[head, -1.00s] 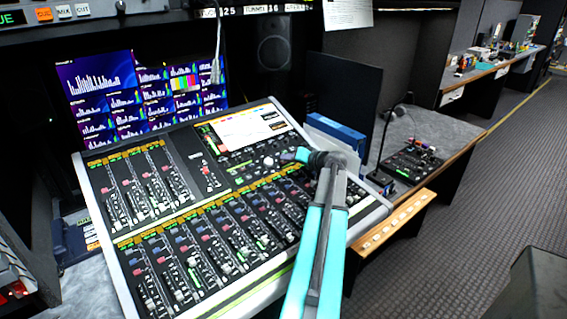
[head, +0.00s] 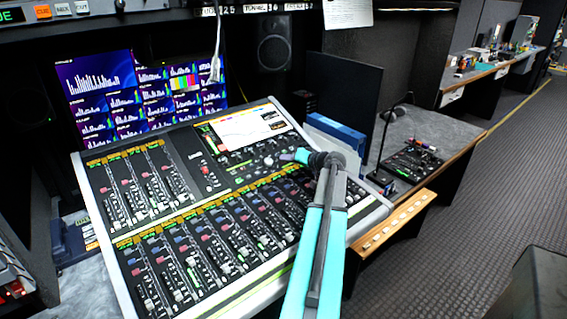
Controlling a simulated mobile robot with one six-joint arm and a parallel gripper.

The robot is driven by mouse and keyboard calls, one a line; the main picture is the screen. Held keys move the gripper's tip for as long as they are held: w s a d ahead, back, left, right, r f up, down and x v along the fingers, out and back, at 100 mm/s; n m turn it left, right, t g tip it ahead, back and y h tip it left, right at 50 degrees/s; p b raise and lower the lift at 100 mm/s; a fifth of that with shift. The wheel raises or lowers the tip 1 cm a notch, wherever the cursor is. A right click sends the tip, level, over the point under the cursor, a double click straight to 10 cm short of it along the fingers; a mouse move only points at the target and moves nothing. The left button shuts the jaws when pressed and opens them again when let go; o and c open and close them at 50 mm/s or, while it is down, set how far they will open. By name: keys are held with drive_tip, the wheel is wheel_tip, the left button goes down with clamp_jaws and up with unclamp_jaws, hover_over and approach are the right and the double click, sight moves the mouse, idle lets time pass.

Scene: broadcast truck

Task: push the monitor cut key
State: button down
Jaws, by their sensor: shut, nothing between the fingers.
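A short row of small square keys sits on the dark overhead panel at the top left. It has an orange lit key (head: 42,12), a pale middle key (head: 64,9) and a pale key that seems to read CUT (head: 82,6); the lettering is small. I take the last as the monitor cut key. My turquoise arm rises from the bottom of the view. My gripper (head: 291,156) is small and dark at its far end, shut and empty. It appears in front of the mixing console, well right of and below the keys. Whether it touches the console cannot be told.
The mixing console (head: 250,292) fills the middle, with monitor screens (head: 95,85) behind it. A speaker (head: 273,45) and dark divider (head: 345,88) stand right.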

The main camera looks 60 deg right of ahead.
drive_tip(key=shift+f, duration=0.15)
drive_tip(key=shift+r, duration=0.2)
idle(0.3)
drive_tip(key=shift+s+a+r, duration=0.15)
drive_tip(key=shift+s+r, duration=0.15)
drive_tip(key=shift+r, duration=0.35)
drive_tip(key=shift+r, duration=0.1)
drive_tip(key=shift+s+a+r+p, duration=0.1)
drive_tip(key=shift+s+r+p, duration=0.2)
drive_tip(key=shift+r, duration=0.6)
drive_tip(key=shift+s+a+r+p, duration=0.2)
drive_tip(key=shift+s+r, duration=0.25)
drive_tip(key=shift+r, duration=0.45)
drive_tip(key=shift+s+a+r+p, duration=0.1)
drive_tip(key=shift+s+r+p, duration=0.2)
drive_tip(key=shift+r, duration=0.6)
